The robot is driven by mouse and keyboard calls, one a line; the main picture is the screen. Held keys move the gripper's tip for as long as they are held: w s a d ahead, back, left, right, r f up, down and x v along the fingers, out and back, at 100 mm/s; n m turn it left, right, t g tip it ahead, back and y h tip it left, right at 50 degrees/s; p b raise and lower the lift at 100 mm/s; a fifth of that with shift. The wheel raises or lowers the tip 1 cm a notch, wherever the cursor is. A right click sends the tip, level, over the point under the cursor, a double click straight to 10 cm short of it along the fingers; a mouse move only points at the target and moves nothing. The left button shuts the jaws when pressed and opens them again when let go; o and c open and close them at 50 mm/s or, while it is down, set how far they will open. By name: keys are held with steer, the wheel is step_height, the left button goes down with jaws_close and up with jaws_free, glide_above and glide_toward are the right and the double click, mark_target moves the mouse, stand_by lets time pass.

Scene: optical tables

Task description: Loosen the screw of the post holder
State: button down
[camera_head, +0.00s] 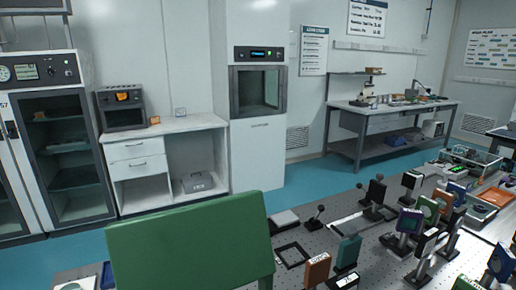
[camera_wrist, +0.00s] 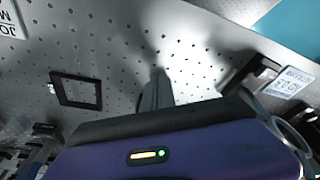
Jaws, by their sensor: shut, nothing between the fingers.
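Several optical mounts stand on the perforated optical table (camera_head: 330,238) in the head view, among them a black mount (camera_head: 375,192), an orange-brown one (camera_head: 317,268) and a teal one (camera_head: 348,252). I cannot tell which post holder is meant, and no screw is clear at this size. My gripper (camera_wrist: 157,82) shows in the wrist view as a narrow grey form above a dark purple housing with a small light. It is shut and empty over the table surface. No post holder is seen between or touching its fingers.
A flat black square frame (camera_wrist: 76,90) lies on the table at the left of the wrist view. A labelled card (camera_wrist: 291,83) and dark parts are at the right. More mounts crowd the table's right side. A white cabinet (camera_head: 165,160) stands behind, across blue floor.

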steer(key=shift+w+a, duration=0.15)
steer(key=shift+a, duration=0.05)
stand_by(0.3)
steer(key=shift+a+b, duration=0.15)
steer(key=shift+b, duration=0.2)
steer(key=shift+s, duration=0.2)
steer(key=shift+s+d, duration=0.15)
steer(key=shift+d, duration=0.15)
steer(key=shift+r, duration=0.15)
steer(key=p+v, duration=0.1)
steer(key=v, duration=0.1)
steer(key=p+v, duration=0.1)
steer(key=a+p+v, duration=0.1)
steer(key=p+v, duration=0.1)
steer(key=shift+w+d+r, duration=0.1)
steer(key=shift+w+r, duration=0.2)
steer(key=shift+r, duration=0.1)
